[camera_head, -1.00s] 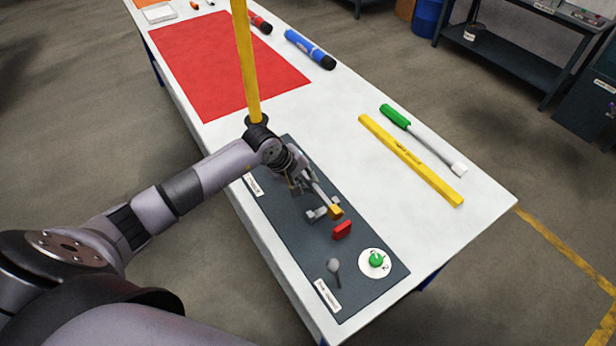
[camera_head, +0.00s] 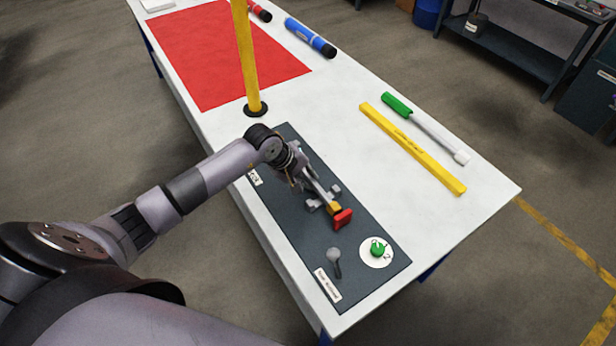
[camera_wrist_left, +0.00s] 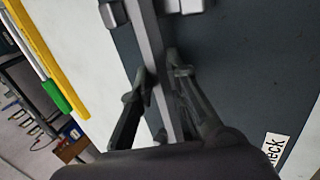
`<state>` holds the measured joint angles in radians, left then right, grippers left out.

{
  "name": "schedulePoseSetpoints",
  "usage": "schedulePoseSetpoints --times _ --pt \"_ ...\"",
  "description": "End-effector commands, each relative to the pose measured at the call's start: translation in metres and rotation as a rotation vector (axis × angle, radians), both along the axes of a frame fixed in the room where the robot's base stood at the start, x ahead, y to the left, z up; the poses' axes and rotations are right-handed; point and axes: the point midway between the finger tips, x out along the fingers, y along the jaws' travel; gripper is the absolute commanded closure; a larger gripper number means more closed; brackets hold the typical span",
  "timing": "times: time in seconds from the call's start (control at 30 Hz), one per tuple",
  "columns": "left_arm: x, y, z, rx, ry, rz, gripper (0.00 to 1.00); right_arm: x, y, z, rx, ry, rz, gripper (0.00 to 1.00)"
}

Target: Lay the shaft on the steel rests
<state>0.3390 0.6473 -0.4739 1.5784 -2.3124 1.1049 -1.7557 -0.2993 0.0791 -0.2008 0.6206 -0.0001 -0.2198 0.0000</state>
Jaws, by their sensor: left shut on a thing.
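The shaft (camera_head: 319,189) is a slim grey bar with a yellow block (camera_head: 335,208) at its far end. My left gripper (camera_head: 300,176) is shut on it over the dark panel. In the left wrist view the shaft (camera_wrist_left: 152,40) runs between the two dark fingers (camera_wrist_left: 162,98). Grey steel rests (camera_head: 313,204) show on both sides of the shaft; their grey blocks (camera_wrist_left: 187,6) also show at the top of the wrist view. I cannot tell whether the shaft touches them. The yellow end is close beside a red block (camera_head: 343,218). My right gripper is not in view.
The dark panel (camera_head: 360,285) also carries a grey ball-topped lever (camera_head: 334,256) and a green knob (camera_head: 377,250) on a white dial. A yellow bar (camera_head: 412,148) and a green-handled tool (camera_head: 397,105) lie to the right. A yellow post (camera_head: 245,60) stands behind.

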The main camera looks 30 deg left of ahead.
Motion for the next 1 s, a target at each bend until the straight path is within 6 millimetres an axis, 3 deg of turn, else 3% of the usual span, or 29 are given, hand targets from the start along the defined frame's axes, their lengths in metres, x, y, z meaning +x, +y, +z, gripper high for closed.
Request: schedulePoseSetpoints --times 0.37,0.4,0.7,1.0 --pt "0.0015 0.0000 -0.0042 0.000 -0.006 -0.001 1.00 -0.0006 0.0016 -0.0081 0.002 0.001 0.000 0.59" --pt "0.0015 -0.0001 -0.0029 0.000 -0.006 -0.001 0.82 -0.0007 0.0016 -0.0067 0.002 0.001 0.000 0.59" --pt "0.0006 -0.0001 -0.0042 0.000 -0.002 0.000 0.62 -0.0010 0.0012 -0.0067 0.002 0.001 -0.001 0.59" --pt "-0.0021 0.0003 -0.0077 0.002 0.007 0.000 0.61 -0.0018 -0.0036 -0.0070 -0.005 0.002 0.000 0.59"
